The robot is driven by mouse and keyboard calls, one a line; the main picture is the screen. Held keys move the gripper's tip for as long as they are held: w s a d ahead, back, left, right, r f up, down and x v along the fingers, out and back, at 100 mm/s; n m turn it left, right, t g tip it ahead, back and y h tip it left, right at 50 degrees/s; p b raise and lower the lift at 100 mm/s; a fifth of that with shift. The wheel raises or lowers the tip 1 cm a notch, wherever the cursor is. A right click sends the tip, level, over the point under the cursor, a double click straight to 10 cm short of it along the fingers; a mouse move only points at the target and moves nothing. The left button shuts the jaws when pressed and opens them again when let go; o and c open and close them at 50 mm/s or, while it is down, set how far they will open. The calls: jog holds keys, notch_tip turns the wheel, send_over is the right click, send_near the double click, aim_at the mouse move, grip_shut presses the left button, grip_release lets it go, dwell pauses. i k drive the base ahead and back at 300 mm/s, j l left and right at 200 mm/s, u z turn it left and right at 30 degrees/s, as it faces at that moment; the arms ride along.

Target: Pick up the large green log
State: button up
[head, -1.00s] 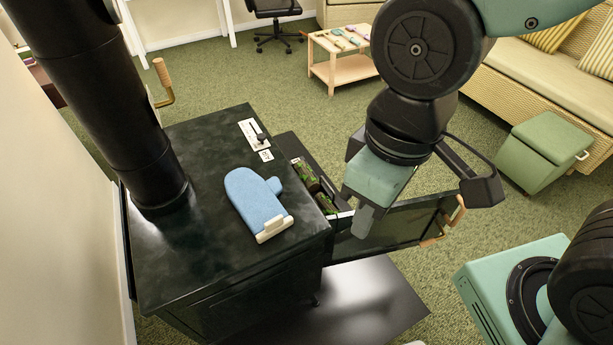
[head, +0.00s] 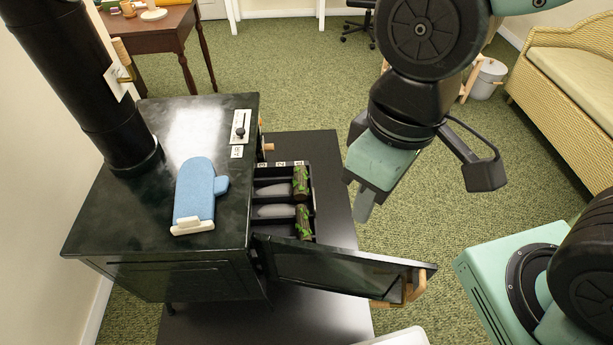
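Two brown logs with green patches, an upper log (head: 300,182) and a lower log (head: 304,221), lie in separate compartments of a dark divided tray (head: 283,166) at the stove's open side in the head view. I cannot tell which log is larger. My gripper (head: 366,203) hangs in the air to the right of the tray, apart from both logs. Its fingers point down and overlap, so its opening does not show. No log shows at its fingers.
The black stove (head: 120,220) carries a blue oven mitt (head: 195,190). Its open door (head: 335,268) with a wooden handle (head: 415,287) juts out below the tray. A wicker sofa (head: 565,85) stands at right.

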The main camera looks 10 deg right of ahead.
aim_at(300, 181)
jog(key=i+l+u, duration=0.15)
jog(key=l+u, duration=0.25)
jog(key=l, duration=0.65)
jog(key=l+u, duration=0.4)
jog(key=l, duration=0.7)
jog(key=i+l+u, duration=0.2)
jog(key=l, duration=0.25)
jog(key=l+u, duration=0.2)
jog(key=l, duration=0.3)
jog(key=i+l+u, duration=0.2)
jog(key=l, duration=0.3)
jog(key=i+l+u, duration=0.35)
jog(key=i+l, duration=0.15)
jog(key=l, duration=0.15)
jog(key=i+l+u, duration=0.2)
jog(key=l, duration=0.2)
jog(key=i+l+u, duration=0.2)
jog(key=l, duration=0.2)
